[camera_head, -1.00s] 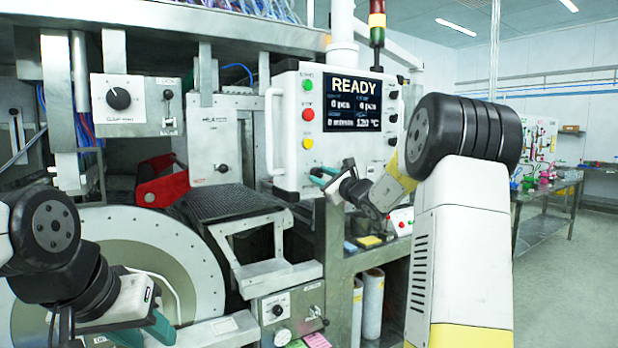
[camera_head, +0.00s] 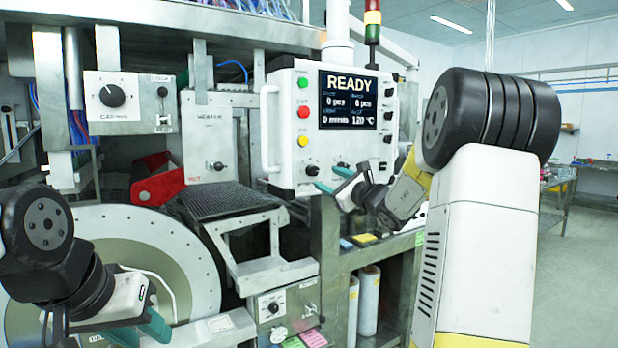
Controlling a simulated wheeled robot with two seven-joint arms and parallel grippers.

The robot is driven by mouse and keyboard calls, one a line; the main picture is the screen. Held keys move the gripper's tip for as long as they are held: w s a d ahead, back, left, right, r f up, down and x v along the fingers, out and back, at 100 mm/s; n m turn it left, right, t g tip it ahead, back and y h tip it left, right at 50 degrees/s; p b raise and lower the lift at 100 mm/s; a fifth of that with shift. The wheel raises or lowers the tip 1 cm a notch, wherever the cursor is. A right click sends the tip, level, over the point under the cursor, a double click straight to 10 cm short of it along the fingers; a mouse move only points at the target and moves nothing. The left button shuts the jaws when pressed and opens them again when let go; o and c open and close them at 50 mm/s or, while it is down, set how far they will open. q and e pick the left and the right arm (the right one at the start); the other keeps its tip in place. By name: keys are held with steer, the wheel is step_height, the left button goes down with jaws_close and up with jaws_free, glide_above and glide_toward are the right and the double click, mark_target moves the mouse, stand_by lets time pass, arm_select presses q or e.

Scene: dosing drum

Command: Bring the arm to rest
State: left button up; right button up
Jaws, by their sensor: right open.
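My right gripper (camera_head: 331,181) has teal fingers and is open and empty. It is in the middle of the head view, just below the knobs of the white control panel (camera_head: 305,150); I cannot tell whether it touches the panel. Its arm comes in from the right, with a large black joint and a white link. My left gripper (camera_head: 142,334) is at the lower left, in front of the dosing drum's round plate (camera_head: 185,262). Its teal fingers are partly cut off by the lower edge, so its opening cannot be judged.
The panel's screen (camera_head: 348,100) reads READY. A black mesh tray (camera_head: 225,200) and metal brackets jut out left of my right gripper. A red part (camera_head: 157,182) sits behind. White rolls (camera_head: 368,300) stand on a shelf below. Open floor (camera_head: 585,270) lies at the right.

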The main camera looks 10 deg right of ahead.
steer(key=shift+s+d, duration=0.2)
steer(key=shift+s, duration=0.25)
steer(key=s+a+n+g+y, duration=0.45)
steer(key=s+a+n, duration=0.4)
steer(key=a, duration=0.35)
steer(key=s+a+f+n+g+h, duration=0.1)
steer(key=s+a+f+n+g, duration=0.25)
steer(key=s, duration=0.35)
steer(key=s+a+f+n+g, duration=0.2)
steer(key=s+a+n, duration=0.15)
steer(key=s, duration=0.35)
steer(key=s+d+f+n+g+h, duration=0.1)
steer(key=s+d+f+n+h, duration=0.3)
steer(key=s, duration=0.3)
steer(key=s+d+f+n+h, duration=0.4)
steer(key=s+n, duration=0.2)
steer(key=s, duration=0.1)
steer(key=shift+d+f+g, duration=0.15)
steer(key=shift+f+g, duration=0.1)
steer(key=shift+g, duration=0.15)
